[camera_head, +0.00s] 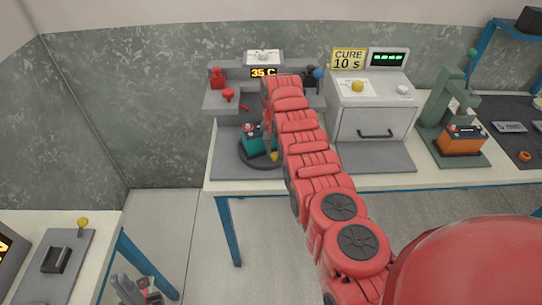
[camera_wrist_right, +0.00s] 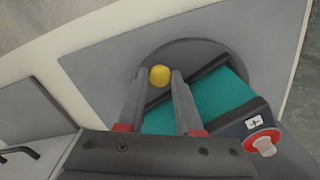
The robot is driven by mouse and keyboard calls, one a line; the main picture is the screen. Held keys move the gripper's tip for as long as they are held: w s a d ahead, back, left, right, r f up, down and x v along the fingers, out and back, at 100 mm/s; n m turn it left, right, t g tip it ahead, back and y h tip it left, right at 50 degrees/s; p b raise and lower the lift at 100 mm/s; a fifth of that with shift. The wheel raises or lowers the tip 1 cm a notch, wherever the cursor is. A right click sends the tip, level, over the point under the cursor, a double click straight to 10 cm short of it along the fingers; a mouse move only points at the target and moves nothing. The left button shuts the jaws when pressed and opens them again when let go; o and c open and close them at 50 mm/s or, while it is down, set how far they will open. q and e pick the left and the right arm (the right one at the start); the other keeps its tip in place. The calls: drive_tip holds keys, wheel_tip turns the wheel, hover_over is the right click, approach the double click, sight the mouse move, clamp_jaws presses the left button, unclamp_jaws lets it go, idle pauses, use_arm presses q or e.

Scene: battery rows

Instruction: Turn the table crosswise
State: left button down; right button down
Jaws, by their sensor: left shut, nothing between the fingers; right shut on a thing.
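A dark round turntable (camera_head: 245,156) sits on a grey base plate on the far bench and carries a teal battery (camera_head: 253,144). The wrist view shows the turntable (camera_wrist_right: 190,48) and the battery (camera_wrist_right: 205,102) lying diagonally across it, its plus mark and red terminal at lower right. A yellow knob (camera_head: 274,156) stands at the turntable's edge. My right gripper (camera_wrist_right: 160,80) is shut on the yellow knob (camera_wrist_right: 160,74); in the head view my red arm hides it. My left gripper (camera_head: 140,290) is shut and empty at the lower left, away from the bench.
Behind the turntable is a grey station with a "35 C" display (camera_head: 263,72) and red clamps. To its right stand a cure oven (camera_head: 372,115) and a green press with an orange battery (camera_head: 460,140). Another table (camera_head: 98,222) is at the lower left.

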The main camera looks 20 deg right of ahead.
drive_tip(key=shift+w+d+n+b, duration=0.1)
drive_tip(key=shift+d+n+b, duration=0.4)
drive_tip(key=shift+n+b, duration=0.1)
drive_tip(key=shift+d, duration=0.1)
idle(0.3)
drive_tip(key=c, duration=0.6)
unclamp_jaws()
